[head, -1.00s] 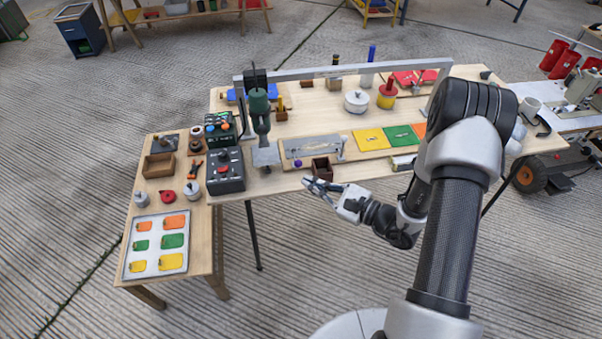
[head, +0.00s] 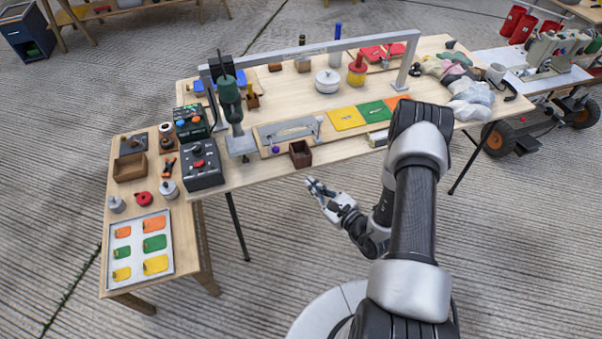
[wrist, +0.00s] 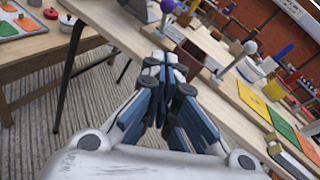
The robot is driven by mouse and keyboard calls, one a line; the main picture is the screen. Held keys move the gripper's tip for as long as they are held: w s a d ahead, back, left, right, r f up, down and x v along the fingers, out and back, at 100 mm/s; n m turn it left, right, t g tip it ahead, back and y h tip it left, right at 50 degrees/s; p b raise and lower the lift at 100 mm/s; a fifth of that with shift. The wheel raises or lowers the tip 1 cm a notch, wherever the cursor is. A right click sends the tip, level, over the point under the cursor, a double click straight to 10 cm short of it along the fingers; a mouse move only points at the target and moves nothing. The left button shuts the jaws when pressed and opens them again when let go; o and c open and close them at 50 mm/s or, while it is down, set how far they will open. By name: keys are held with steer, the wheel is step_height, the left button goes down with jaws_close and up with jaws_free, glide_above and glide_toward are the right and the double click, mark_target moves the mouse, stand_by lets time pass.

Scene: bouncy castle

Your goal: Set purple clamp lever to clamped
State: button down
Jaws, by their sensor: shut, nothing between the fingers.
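The purple clamp lever's round knob (head: 275,150) shows at the front left of a grey clamp plate (head: 270,131) on the workbench. In the wrist view a purple knob (wrist: 168,6) on a thin stem stands at the top, beyond the fingers. A paler knob (wrist: 250,47) stands farther right. The lever's exact angle is too small to tell. My gripper (head: 314,186) is shut and empty, in front of the bench's front edge, below and right of the purple knob and apart from it. Its closed fingers also show in the wrist view (wrist: 165,62).
A small brown open box (head: 300,154) stands at the bench's front edge, between my gripper and the clamp plate. A green drill press (head: 231,105) and a black control box (head: 203,165) stand left. A metal rail (head: 315,48) spans the bench. Floor in front is free.

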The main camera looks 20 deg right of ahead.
steer(key=a+r+b+x, duration=0.1)
steer(key=r+b+x, duration=0.1)
steer(key=x, duration=1)
steer(key=shift+r+b, duration=0.35)
steer(key=shift+b, duration=0.4)
